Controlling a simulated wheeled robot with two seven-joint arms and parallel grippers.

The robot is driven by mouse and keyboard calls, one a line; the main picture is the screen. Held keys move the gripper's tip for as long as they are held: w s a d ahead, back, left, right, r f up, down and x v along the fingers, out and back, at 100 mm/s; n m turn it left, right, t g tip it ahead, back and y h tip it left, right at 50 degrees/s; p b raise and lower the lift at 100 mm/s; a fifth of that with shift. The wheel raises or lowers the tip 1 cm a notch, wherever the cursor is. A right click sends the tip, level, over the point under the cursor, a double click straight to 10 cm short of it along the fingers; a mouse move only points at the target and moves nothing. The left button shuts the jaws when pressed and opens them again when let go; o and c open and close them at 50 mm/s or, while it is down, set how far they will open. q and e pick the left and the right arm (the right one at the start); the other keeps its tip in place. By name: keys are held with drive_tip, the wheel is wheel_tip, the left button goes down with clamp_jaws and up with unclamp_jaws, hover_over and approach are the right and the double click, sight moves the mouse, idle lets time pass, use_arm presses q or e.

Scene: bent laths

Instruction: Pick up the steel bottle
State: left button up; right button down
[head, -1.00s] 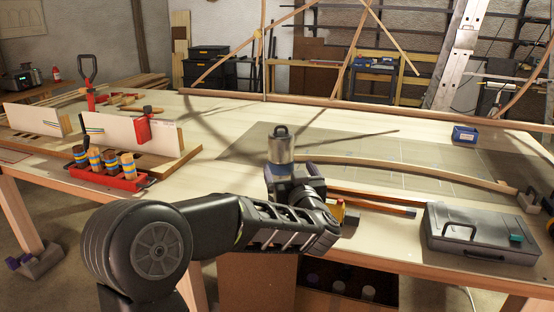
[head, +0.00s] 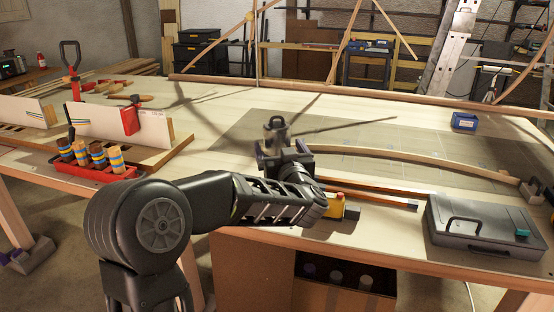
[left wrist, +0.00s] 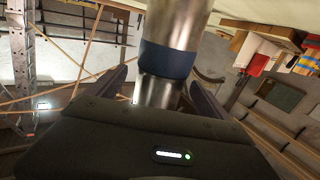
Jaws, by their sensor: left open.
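The steel bottle (head: 276,129) stands upright on the workbench (head: 215,180). In the head view only its dark looped cap and top show; my left gripper (head: 286,152) hides the body. In the left wrist view the shiny bottle (left wrist: 160,92) with a dark blue band runs between the two fingers of the gripper. The fingers are open, one on each side of it, and gaps seem to show beside it. My right gripper is in neither current view.
A grey metal case (head: 480,235) lies right of my arm. A yellow item (head: 338,207) is close to my wrist. A red tray of striped handles (head: 90,160) stands at the left. A bent lath (head: 420,165) lies behind on a grey sheet.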

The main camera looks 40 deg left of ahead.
use_arm(q)
drive_tip(key=shift+p+x, duration=0.45)
drive_tip(key=shift+x, duration=2.15)
drive_tip(key=shift+r, duration=0.1)
drive_tip(key=shift+c, duration=0.5)
clamp_jaws()
drive_tip(key=shift+r, duration=0.1)
